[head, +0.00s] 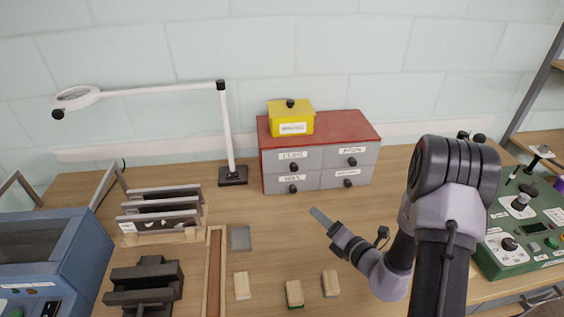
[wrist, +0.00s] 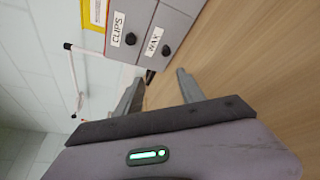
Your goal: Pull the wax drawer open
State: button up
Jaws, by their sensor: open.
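The grey cabinet with a red top (head: 318,128) stands at the back of the table and has several labelled drawers with dark round knobs. The wax drawer (head: 306,183) is at its lower left and looks flush with the front; its knob (head: 293,189) is dark. In the wrist view the WAX label (wrist: 153,41) and the wax knob (wrist: 166,50) show clearly beside the CLIPS drawer (wrist: 117,29). My gripper (head: 320,216) is in front of the cabinet, low over the table and apart from the knob. In the wrist view my gripper (wrist: 158,87) is open, with nothing between its fingers.
A yellow lidded box (head: 291,119) sits on the cabinet. A magnifier lamp (head: 227,130) stands to its left. Slotted racks (head: 160,212), a grey plate (head: 240,238) and several small wooden blocks (head: 242,286) lie left and in front. A green control box (head: 522,235) is at right.

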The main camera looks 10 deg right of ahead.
aim_at(295, 191)
jog(key=shift+w+d+f+m+h, duration=0.2)
jog(key=shift+w+f+m, duration=0.05)
jog(key=shift+w+f, duration=0.15)
jog(key=shift+w+d+f+m+h, duration=0.15)
jog(key=shift+w+f+m+h, duration=0.1)
jog(key=shift+w+f, duration=0.1)
jog(key=b+x, duration=0.2)
jog(key=x, duration=0.5)
jog(key=b+x, duration=0.1)
jog(key=x, duration=0.6)
jog(key=shift+a+r+b, duration=0.2)
jog(key=shift+a+b, duration=0.05)
jog(key=shift+b, duration=0.1)
jog(key=shift+w+a, duration=0.2)
jog(key=shift+w, duration=0.45)
grip_shut()
